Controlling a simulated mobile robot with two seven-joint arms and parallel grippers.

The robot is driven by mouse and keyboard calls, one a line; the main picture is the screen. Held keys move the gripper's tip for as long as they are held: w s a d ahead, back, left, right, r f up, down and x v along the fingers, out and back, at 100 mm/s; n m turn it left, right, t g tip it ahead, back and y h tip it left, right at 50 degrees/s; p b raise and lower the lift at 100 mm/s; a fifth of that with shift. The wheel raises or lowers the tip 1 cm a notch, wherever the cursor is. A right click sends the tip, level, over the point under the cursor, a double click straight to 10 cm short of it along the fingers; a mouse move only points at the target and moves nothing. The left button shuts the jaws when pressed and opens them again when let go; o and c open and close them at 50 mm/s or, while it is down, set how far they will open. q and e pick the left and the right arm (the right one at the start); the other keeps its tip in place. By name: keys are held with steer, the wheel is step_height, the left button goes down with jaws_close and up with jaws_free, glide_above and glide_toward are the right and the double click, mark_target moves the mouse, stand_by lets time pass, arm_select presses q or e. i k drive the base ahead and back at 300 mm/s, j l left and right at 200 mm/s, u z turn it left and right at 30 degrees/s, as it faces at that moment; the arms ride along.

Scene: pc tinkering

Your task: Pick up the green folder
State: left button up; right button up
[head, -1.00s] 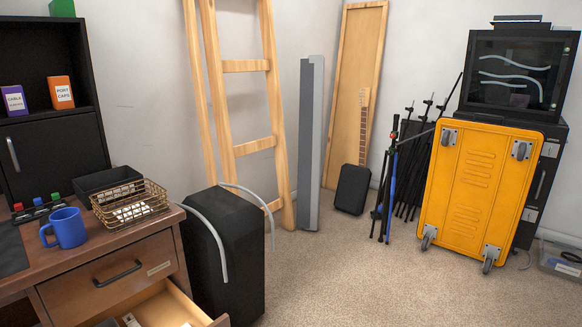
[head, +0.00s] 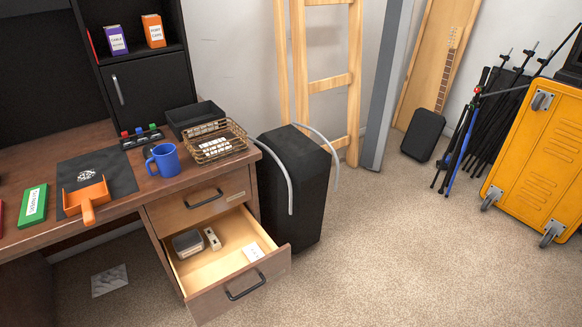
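A green folder (head: 33,206) with a white label lies flat on the wooden desk, near its front edge at the left of the head view. An orange scoop-like tool (head: 86,198) lies to its right, partly on a dark mat. A red item (head: 1,216) is cut off by the picture edge to the folder's left. Neither of my grippers is in view.
A blue mug (head: 163,160), a wire basket (head: 217,141) and a black tray (head: 195,117) stand on the desk's right part. Carpet (head: 390,255) is clear to the right of the drawer.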

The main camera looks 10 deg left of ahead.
mark_target(34, 209)
steer(key=u, duration=0.9)
